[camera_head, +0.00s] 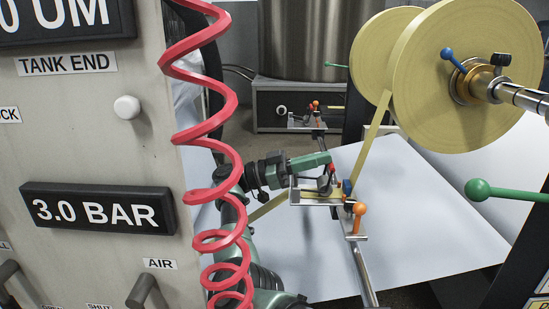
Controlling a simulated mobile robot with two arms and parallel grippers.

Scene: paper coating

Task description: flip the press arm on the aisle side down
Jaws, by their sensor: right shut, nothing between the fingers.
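My right gripper (328,163) reaches in from the lower middle, at the near end of a metal cross rail (363,270). Its fingers are shut and empty, beside or just above a small metal press unit (308,197). This unit has an orange knob (358,209) and small red and blue parts; the gripper partly hides it, so I cannot tell the press arm's exact tilt or whether the fingers touch it. A similar unit with an orange knob (315,105) stands at the far end. My left gripper is not in view.
A yellow paper roll (440,100) hangs at upper right, its strip running down to the near unit. A red coiled hose (215,150) hangs left, before the panel (90,120). A green ball handle (478,190) juts in at right. White sheet (420,220) lies below.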

